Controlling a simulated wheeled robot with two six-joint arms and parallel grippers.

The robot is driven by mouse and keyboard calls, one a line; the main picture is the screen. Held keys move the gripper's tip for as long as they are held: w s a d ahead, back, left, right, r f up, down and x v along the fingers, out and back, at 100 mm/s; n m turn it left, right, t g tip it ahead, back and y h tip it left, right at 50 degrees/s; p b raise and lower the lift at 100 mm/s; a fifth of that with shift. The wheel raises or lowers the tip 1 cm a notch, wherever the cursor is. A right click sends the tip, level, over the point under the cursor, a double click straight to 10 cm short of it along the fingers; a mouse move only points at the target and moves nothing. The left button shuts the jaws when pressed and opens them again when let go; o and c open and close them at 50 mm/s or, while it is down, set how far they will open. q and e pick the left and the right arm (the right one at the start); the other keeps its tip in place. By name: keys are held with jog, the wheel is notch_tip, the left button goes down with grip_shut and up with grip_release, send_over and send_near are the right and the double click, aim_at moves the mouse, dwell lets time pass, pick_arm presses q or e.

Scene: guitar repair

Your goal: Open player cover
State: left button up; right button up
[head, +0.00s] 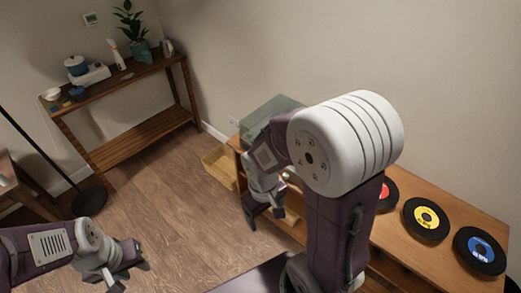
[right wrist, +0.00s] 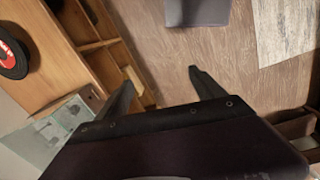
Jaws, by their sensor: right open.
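The record player with its translucent grey-green cover (head: 268,117) stands at the far left end of the wooden cabinet, partly hidden behind my right arm. The cover looks lowered, though part of it is hidden. It also shows at the lower left of the right wrist view (right wrist: 48,138). My right gripper (head: 264,215) points down in front of the cabinet, apart from the cover, open and empty. Its two fingers show in the right wrist view (right wrist: 165,88) with floor between them. My left gripper (head: 128,272) is at the lower left over the floor, its fingers apart and empty.
Red (head: 387,194), yellow (head: 426,219) and blue (head: 480,250) labelled records lie on the cabinet top (head: 400,243). A wooden box (head: 218,167) is on the floor beside the cabinet. A shelf table (head: 130,78) with a plant stands at the back left. The middle floor is clear.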

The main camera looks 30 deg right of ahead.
jog(key=shift+o, duration=0.4)
jog(key=d+f+n+g+h+b, duration=0.1)
jog(key=d+f+n+h+b, duration=0.1)
jog(key=f, duration=0.5)
jog(key=d+n+b, duration=0.1)
jog(key=n+b, duration=0.1)
jog(key=shift+f+n+h+b, duration=0.3)
jog(key=w+d+f+n+t+h+b, duration=0.1)
jog(key=w+d+f+n+h+b, duration=0.3)
jog(key=w+d+n+h+b, duration=0.4)
jog(key=w+a+r+n+t+h+b, duration=0.1)
jog(key=w+a+n+t+h+b, duration=0.2)
jog(key=w, duration=0.4)
jog(key=w+a+r+n+t+h+b, duration=0.2)
jog(key=w+n+t, duration=0.25)
jog(key=w, duration=0.25)
pick_arm(q)
notch_tip(320, 180, down, 21)
jog(key=s, duration=0.1)
jog(key=shift+b, duration=0.45)
pick_arm(e)
jog(key=x, duration=0.8)
jog(key=shift+d, duration=0.45)
jog(key=shift+s+f, duration=0.1)
jog(key=shift+s, duration=0.05)
jog(key=shift+c, duration=0.3)
